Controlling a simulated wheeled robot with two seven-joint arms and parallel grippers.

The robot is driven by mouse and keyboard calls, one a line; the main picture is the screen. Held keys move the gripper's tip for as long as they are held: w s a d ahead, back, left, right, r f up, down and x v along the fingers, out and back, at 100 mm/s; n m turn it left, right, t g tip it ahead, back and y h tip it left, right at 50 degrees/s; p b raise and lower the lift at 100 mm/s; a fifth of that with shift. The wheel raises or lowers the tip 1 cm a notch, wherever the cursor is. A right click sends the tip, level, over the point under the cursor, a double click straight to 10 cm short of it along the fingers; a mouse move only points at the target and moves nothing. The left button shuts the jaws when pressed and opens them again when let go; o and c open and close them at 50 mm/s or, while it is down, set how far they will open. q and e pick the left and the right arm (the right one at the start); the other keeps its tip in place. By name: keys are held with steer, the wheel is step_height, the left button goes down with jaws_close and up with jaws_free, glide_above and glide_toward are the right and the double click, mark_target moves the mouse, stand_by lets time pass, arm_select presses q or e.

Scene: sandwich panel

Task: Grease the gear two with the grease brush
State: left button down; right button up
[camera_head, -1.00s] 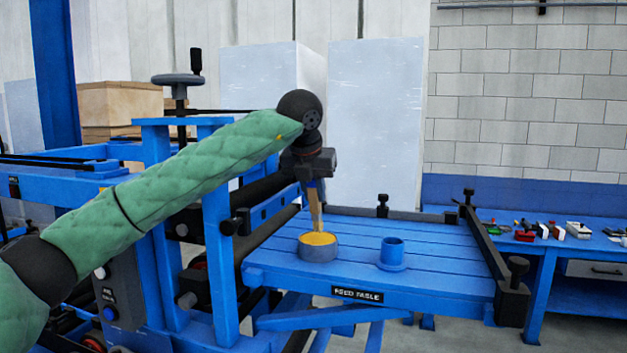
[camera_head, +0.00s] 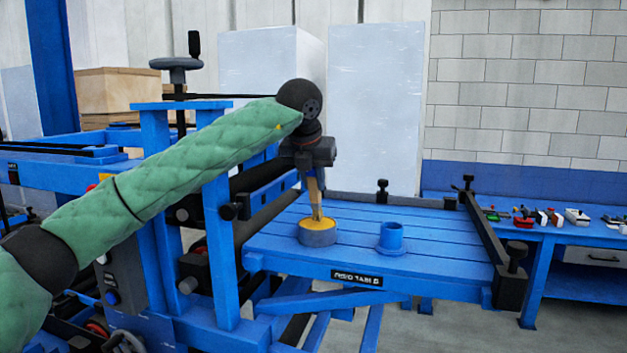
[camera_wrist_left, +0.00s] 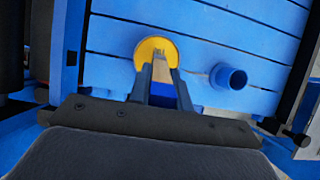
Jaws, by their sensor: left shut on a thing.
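My left gripper (camera_head: 311,172) points down over the feed table and is shut on the grease brush (camera_head: 316,204), a wooden-handled brush. The brush hangs down with its lower end at the yellow grease in a round grey tin (camera_head: 318,238). In the left wrist view the brush (camera_wrist_left: 161,72) lies between the fingers and its tip overlaps the yellow grease (camera_wrist_left: 150,46). I cannot tell how deep the tip sits. Gear two cannot be made out in these views. My right gripper is not in view.
The blue feed table (camera_head: 430,252) has an empty-looking blue cup-shaped holder (camera_head: 391,239) right of the tin. Black rails and knobs (camera_head: 509,275) edge its right side. Blue machine posts and rollers stand at left. A workbench (camera_head: 500,211) with several small tools stands behind at right.

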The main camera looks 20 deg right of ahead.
arm_select(q)
steer(key=shift+f+b, duration=0.4)
steer(key=shift+f, duration=0.05)
stand_by(0.5)
steer(key=shift+f+b, duration=0.15)
steer(key=shift+b, duration=0.4)
stand_by(2.4)
steer(key=shift+r+p, duration=0.4)
steer(key=shift+r, duration=3.2)
